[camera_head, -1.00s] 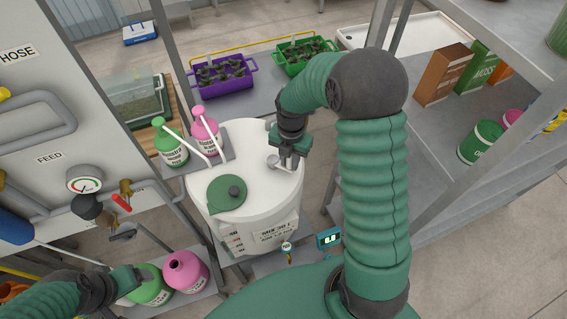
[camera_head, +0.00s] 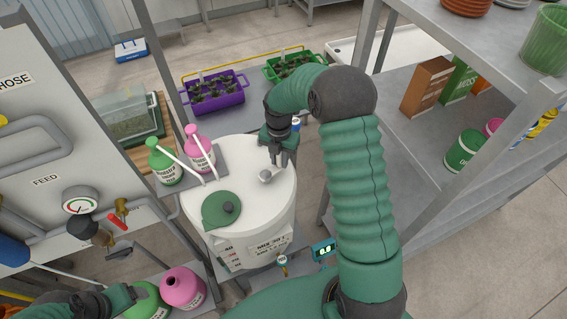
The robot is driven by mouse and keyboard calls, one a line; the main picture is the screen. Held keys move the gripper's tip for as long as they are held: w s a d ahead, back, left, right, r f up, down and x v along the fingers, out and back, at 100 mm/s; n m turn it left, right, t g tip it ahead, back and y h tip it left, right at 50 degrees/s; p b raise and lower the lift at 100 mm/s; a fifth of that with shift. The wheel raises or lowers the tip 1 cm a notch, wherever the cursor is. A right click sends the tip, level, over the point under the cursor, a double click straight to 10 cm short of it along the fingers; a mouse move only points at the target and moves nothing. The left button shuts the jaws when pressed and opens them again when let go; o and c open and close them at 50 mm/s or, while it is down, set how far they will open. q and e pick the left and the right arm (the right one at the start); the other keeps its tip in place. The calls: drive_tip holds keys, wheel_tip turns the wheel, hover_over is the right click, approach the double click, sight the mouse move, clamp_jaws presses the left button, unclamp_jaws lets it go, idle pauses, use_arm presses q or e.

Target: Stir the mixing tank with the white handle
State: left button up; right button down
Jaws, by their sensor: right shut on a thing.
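My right gripper (camera_head: 279,160) reaches over the tank's far right part, pointing down. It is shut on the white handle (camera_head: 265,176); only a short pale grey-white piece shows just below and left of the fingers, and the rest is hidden. My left gripper (camera_head: 126,298) is at the lower left beside a green jug (camera_head: 149,302); its fingers are too unclear to read.
Green (camera_head: 163,168) and pink (camera_head: 199,155) pump bottles stand on a shelf against the tank's left side, spouts leaning towards it. A pink jug (camera_head: 183,287) stands low left. A grey rack (camera_head: 425,160) is close on the right. Purple (camera_head: 215,96) and green planters are behind.

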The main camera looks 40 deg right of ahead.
drive_tip(key=shift+w, duration=0.65)
drive_tip(key=shift+a, duration=0.15)
drive_tip(key=shift+w+a, duration=0.15)
drive_tip(key=shift+w, duration=0.15)
drive_tip(key=shift+w+a+p, duration=0.15)
drive_tip(key=shift+w+a, duration=0.15)
drive_tip(key=shift+w, duration=0.3)
drive_tip(key=shift+w+a+p, duration=0.15)
drive_tip(key=shift+w+a, duration=0.15)
drive_tip(key=shift+w, duration=0.25)
drive_tip(key=shift+a, duration=0.15)
drive_tip(key=shift+a, duration=0.1)
